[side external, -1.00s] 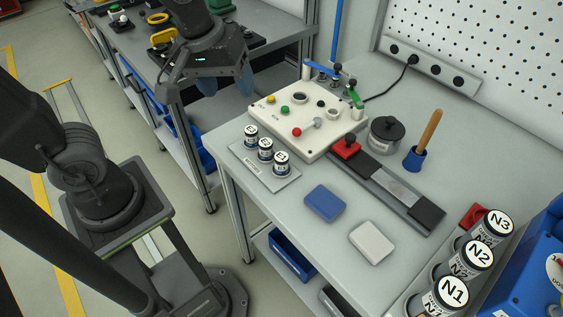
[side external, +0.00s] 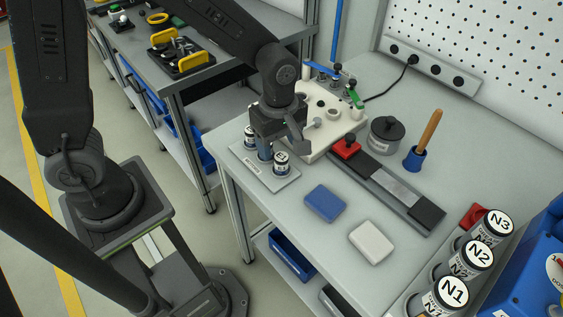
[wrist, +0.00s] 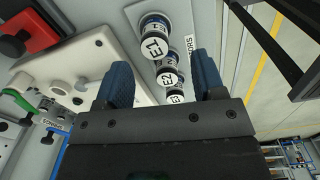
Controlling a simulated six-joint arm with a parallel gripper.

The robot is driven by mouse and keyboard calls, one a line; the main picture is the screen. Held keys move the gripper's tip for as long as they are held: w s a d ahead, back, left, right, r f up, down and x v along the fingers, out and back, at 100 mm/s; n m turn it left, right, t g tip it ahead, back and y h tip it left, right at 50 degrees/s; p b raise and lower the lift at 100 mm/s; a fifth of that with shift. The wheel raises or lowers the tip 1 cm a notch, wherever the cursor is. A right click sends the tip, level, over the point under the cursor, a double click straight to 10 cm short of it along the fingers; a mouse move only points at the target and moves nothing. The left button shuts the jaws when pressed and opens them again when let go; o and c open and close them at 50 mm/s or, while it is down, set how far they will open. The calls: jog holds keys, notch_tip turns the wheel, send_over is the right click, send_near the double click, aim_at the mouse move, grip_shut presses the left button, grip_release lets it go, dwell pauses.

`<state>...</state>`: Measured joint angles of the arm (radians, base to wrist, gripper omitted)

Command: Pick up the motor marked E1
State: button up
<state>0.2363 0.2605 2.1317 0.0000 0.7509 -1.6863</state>
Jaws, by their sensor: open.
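Three motors with white round tops stand upright in a row on a small light tray (side external: 262,178) at the table's left edge. In the side external view the nearest motor (side external: 282,160) is clear of my gripper; its mark is too small to read surely. In the wrist view the motor marked E1 (wrist: 154,46) is the uppermost, with the E2 motor (wrist: 167,77) and E3 motor (wrist: 176,99) below it. My gripper (side external: 265,155) is open with its blue fingers pointing down around the middle of the row, hiding the middle motor. The wrist view shows nothing gripped between the fingers (wrist: 163,75).
N-marked motors (side external: 446,296) stand at the front right.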

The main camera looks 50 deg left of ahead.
aim_at(281, 156)
jog(key=f, duration=0.6)
jog(key=shift+w+f, duration=0.2)
jog(key=shift+w, duration=0.1)
jog(key=c, duration=1)
